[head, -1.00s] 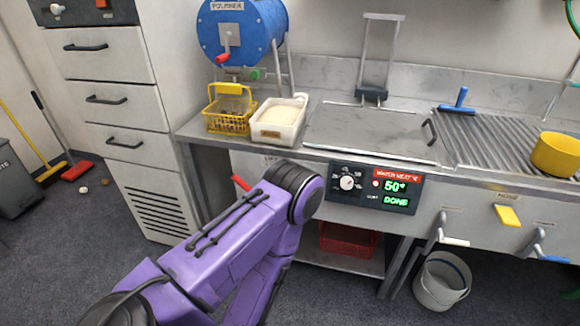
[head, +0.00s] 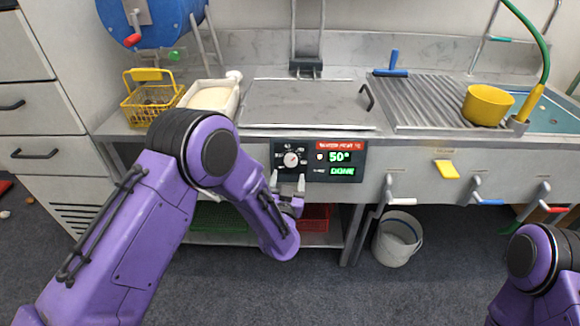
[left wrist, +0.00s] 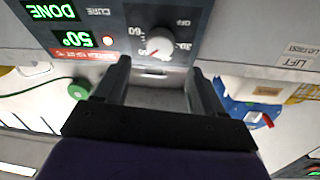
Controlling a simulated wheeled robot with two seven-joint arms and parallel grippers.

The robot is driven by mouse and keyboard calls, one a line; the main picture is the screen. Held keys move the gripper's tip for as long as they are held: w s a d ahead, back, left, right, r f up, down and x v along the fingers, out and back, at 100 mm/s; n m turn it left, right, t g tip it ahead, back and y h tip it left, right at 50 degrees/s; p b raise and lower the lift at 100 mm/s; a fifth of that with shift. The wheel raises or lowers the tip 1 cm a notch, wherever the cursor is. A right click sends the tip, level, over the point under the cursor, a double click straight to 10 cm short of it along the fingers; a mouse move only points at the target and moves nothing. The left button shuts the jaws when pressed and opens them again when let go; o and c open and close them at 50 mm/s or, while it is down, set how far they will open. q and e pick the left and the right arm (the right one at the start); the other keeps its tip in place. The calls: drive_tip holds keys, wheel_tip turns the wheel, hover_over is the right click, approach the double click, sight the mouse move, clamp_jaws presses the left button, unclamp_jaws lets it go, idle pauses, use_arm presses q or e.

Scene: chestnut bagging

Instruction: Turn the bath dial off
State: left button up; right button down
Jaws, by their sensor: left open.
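The bath dial (head: 291,159) is a round white knob on a dark control panel (head: 316,174) on the front of the steel bench. The panel's display reads 50° and DONE. In the left wrist view the dial (left wrist: 159,46) sits just beyond the fingertips, roughly between them, with OFF and number marks around it. My left gripper (head: 287,182) is open and empty, just below the dial in the head view; its two fingers also show in the left wrist view (left wrist: 157,76). My right arm shows at the lower right; its gripper is out of frame.
A flat steel lid with a handle (head: 367,97) lies above the panel. A white bucket (head: 397,240) stands below. A yellow basket (head: 150,104) and white tub (head: 212,98) sit on the bench.

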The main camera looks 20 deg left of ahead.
sight(291, 162)
use_arm(q)
drive_tip(key=x, duration=0.6)
drive_tip(key=shift+w+f, duration=0.1)
drive_tip(key=shift+w, duration=0.1)
drive_tip(key=c, duration=1.1)
drive_tip(key=shift+o, duration=0.2)
drive_tip(key=shift+n, duration=0.3)
